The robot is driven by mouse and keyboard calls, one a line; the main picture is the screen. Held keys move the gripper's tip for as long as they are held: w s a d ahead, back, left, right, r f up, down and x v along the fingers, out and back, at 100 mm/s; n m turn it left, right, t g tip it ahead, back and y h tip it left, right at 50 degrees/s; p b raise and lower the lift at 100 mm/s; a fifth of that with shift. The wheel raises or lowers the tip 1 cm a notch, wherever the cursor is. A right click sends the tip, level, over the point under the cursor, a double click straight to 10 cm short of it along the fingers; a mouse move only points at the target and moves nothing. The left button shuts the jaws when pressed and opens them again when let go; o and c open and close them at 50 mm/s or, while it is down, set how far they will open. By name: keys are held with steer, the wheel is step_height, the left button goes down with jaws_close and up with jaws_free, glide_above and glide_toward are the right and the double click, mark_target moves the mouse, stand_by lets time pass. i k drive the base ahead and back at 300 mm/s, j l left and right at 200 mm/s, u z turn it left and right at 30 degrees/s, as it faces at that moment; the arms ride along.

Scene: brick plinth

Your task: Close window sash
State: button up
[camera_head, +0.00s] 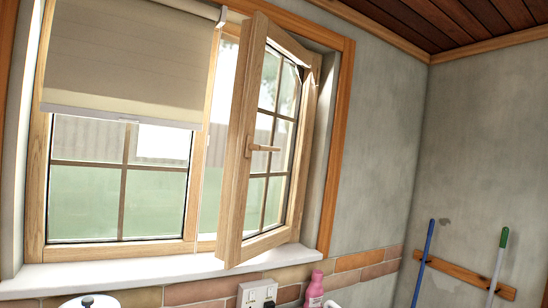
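The window sash (240,140) is a wooden frame with several glass panes. It stands swung open into the room on the right half of the window, hinged at its right side. A wooden handle (262,148) sticks out from the sash's free left stile. The fixed left half of the window (122,190) has its own panes, partly covered by a beige blind (130,60). A gap shows between the fixed half and the open sash. My gripper is not in view.
A white sill (120,272) runs under the window. Below it are brick tiles, a socket (257,293), a pink bottle (314,290) and a lidded white object (88,302). Blue (423,262) and green-topped (498,265) poles hang on the right wall.

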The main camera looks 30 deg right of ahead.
mark_target(259, 33)
steer(key=i+l, duration=0.3)
steer(key=i, duration=0.2)
steer(key=i+l, duration=0.3)
steer(key=i, duration=0.2)
steer(key=i+l+z, duration=0.1)
steer(key=i+l, duration=0.25)
steer(key=i, duration=0.1)
